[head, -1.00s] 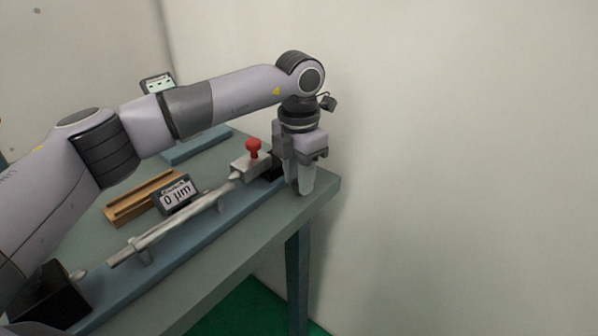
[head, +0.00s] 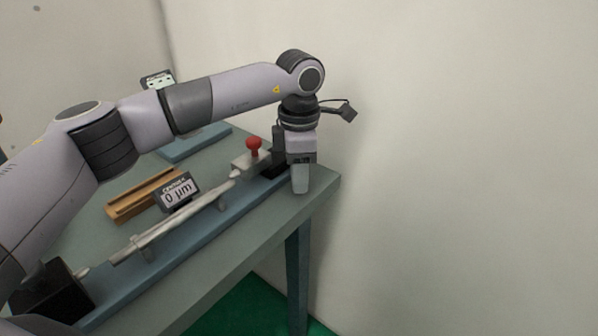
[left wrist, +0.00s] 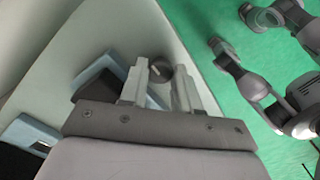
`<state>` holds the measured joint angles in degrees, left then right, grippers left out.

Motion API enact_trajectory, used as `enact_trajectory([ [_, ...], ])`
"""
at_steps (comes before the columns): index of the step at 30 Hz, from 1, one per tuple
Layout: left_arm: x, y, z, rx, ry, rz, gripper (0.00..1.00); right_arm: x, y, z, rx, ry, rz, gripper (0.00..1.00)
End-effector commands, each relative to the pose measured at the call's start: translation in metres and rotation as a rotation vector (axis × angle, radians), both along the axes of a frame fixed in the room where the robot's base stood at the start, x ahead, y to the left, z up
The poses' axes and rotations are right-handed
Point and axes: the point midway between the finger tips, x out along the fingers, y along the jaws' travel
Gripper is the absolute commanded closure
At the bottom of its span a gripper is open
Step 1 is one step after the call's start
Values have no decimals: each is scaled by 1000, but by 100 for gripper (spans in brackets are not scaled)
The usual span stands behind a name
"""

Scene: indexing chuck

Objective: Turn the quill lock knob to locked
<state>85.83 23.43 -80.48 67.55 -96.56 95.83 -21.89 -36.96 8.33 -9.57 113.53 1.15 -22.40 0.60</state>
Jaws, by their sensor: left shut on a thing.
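The quill lock knob (left wrist: 160,72) shows in the left wrist view as a dark round cap with a pale line across it. It lies between the two fingers of my left gripper (left wrist: 161,88), which is shut on it. In the head view, my left gripper (head: 300,185) points down at the far right end of the bench, beside the tailstock block (head: 247,163). The gripper hides the knob in the head view. My right gripper does not show in either view.
A red ball handle (head: 253,143) stands on the tailstock. A pale metal bar (head: 180,220) lies along the blue bed (head: 215,233). A readout (head: 178,194) shows 0 µm, near a wooden block (head: 132,199). The wall is close behind my gripper.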

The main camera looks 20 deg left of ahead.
Motion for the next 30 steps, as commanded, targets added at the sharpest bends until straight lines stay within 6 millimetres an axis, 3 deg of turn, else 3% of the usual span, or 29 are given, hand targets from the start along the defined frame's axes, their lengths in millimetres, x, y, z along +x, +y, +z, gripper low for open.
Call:
enact_trajectory([
  [13, 1, 0, 2, -2, -4, -9, 99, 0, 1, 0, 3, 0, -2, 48],
  [14, 1, 0, 2, -2, -4, -9, 59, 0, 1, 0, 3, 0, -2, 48],
  [24, 0, 0, 3, -1, -3, -8, 58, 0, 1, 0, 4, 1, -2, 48],
  [30, 1, -1, 30, -2, -7, -8, 58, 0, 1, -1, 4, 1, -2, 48],
])
